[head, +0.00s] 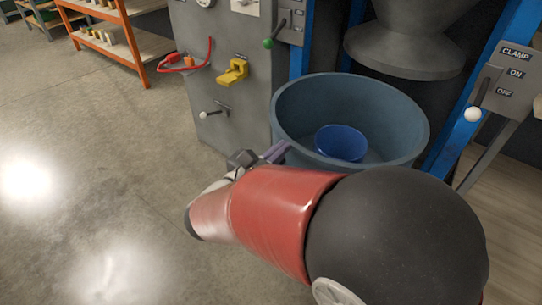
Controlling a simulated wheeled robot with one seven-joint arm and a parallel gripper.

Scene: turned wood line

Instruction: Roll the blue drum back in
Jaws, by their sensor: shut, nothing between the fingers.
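The blue drum (290,118) stands upright and open-topped below a grey cone-shaped hopper (400,50), between two blue posts. A smaller bright blue round thing (341,142) shows inside it. My red and black arm crosses in front and hides the drum's lower front. My gripper (276,152) is shut and empty, at the drum's near left rim in the picture. I cannot tell whether it touches the rim.
A grey cabinet (225,75) with a yellow handle (233,72) stands left of the drum. A clamp lever panel (505,85) marked ON and OFF is at right. An orange shelf (110,35) stands far left. The concrete floor at left is clear.

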